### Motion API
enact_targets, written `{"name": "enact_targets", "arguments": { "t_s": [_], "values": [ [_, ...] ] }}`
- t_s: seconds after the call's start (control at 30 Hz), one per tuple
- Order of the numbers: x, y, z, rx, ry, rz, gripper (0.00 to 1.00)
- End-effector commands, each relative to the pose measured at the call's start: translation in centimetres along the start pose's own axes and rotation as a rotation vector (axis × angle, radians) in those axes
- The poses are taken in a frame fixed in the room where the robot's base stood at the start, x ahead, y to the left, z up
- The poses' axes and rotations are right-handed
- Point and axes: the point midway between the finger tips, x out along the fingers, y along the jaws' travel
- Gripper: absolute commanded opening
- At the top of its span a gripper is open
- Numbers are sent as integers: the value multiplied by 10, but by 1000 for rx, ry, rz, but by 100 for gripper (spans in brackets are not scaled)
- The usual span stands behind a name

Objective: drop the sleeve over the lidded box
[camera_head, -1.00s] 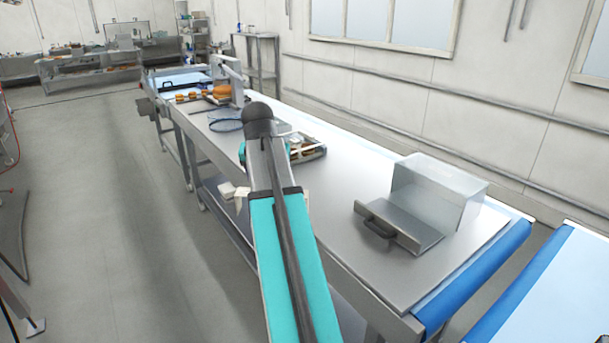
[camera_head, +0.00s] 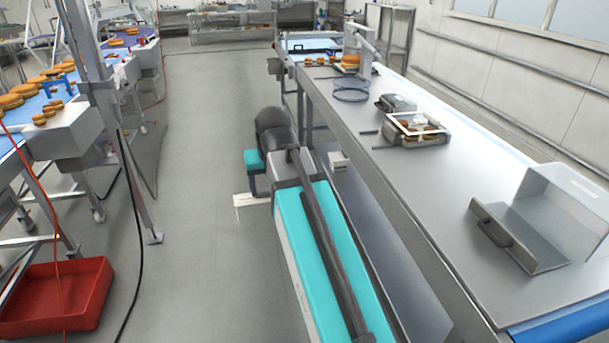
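A clear-topped food box with a pale rim (camera_head: 418,128) sits on the steel table, with brown food showing inside. I cannot tell whether its lid is fully seated. A smaller grey, box-like piece (camera_head: 396,103) stands just behind it; I cannot tell whether this is the sleeve. My teal and grey arm reaches up from the bottom of the picture, left of the table edge.
The steel table (camera_head: 430,185) has clear room between the food box and a clear guard with a handled metal plate (camera_head: 520,235). A blue wire ring (camera_head: 351,91) and a stacked bun (camera_head: 349,62) lie farther back. A red crate (camera_head: 58,297) stands on the floor at left.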

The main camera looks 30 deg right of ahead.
Motion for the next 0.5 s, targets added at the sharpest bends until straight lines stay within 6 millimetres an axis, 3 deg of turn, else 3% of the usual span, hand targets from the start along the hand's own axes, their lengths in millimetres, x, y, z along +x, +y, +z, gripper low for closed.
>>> {"name": "enact_targets", "arguments": {
  "t_s": [0.03, 0.2, 0.33, 0.5],
  "values": [
    [1, -18, 6, -36, 0, -15, 48],
    [4, -62, 18, -132, 3, -55, 48],
    [4, -82, 24, -176, 6, -73, 48],
    [4, -90, 26, -195, 8, -81, 48]
  ]
}}
